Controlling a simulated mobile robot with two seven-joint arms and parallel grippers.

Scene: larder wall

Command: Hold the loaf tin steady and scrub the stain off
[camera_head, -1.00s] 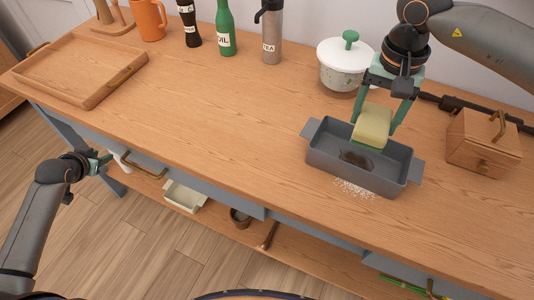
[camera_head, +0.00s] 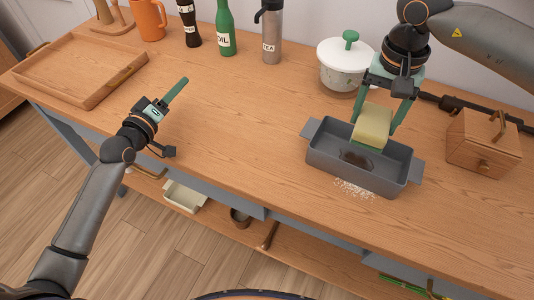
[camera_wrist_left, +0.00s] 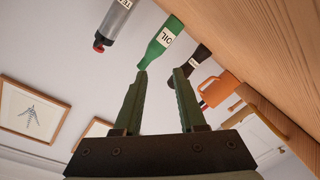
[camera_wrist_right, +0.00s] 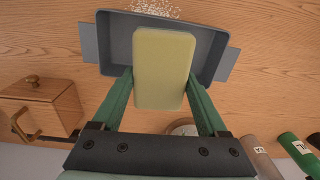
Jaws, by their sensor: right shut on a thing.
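The grey loaf tin (camera_head: 322,152) stands on the right part of the wooden counter, with a dark stain (camera_head: 357,158) on its inside floor. My right gripper (camera_head: 376,125) is shut on a yellow and green sponge (camera_head: 373,122), held over the tin's opening. In the right wrist view the sponge (camera_wrist_right: 164,68) sits between both fingers and covers much of the tin (camera_wrist_right: 120,40). My left gripper (camera_head: 172,98) is above the left front of the counter, well apart from the tin. In the left wrist view its fingers (camera_wrist_left: 160,88) are apart with nothing between them.
A white pot with green knob (camera_head: 343,65) stands behind the tin, and a wooden box (camera_head: 482,140) to its right. White grains (camera_head: 354,188) lie before the tin. A wooden tray (camera_head: 80,70) is at the left. The counter's middle is clear.

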